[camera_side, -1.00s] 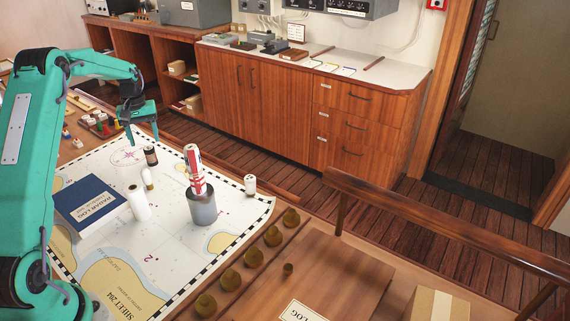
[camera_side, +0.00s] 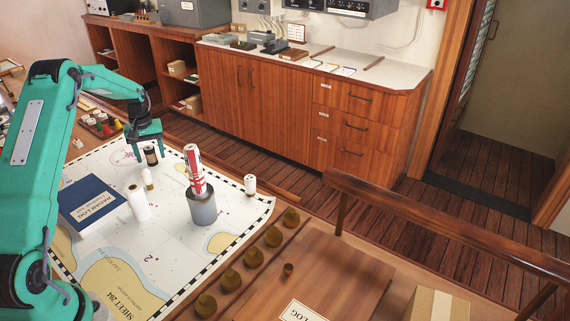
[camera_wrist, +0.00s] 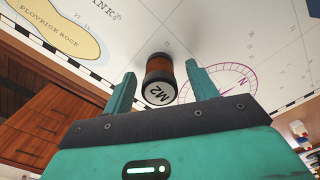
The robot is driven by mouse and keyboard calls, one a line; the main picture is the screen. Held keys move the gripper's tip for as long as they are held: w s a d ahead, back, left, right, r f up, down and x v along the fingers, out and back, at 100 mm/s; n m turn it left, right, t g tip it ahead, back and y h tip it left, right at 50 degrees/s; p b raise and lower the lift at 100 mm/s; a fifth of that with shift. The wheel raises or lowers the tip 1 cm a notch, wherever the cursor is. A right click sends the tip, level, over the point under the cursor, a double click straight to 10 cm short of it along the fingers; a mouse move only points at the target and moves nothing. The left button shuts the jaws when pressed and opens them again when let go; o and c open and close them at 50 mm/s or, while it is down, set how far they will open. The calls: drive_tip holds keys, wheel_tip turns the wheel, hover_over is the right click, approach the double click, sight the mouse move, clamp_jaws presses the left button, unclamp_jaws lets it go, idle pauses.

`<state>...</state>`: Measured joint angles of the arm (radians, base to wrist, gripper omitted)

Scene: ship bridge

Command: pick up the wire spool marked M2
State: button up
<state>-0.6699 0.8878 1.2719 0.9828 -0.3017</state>
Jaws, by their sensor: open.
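The wire spool marked M2 (camera_wrist: 159,78) is a small cylinder with an orange-brown winding, dark ends and a pale label on its top. It stands on the white chart in the side view (camera_side: 150,156). My gripper (camera_side: 149,148) is open right above and around it there. In the wrist view my gripper's teal fingers (camera_wrist: 160,74) stand one on each side of the spool, with gaps to both. I cannot tell exactly how low the fingertips reach beside it.
A white roll (camera_side: 138,203), a small pale spool (camera_side: 147,178) and a grey cup (camera_side: 202,208) holding a red-and-white tube (camera_side: 194,168) stand nearby. A white spool (camera_side: 250,184) stands farther right. A blue log book (camera_side: 91,203) lies left.

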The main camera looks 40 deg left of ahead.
drive_tip(key=shift+f, duration=0.6)
drive_tip(key=c, duration=1.1)
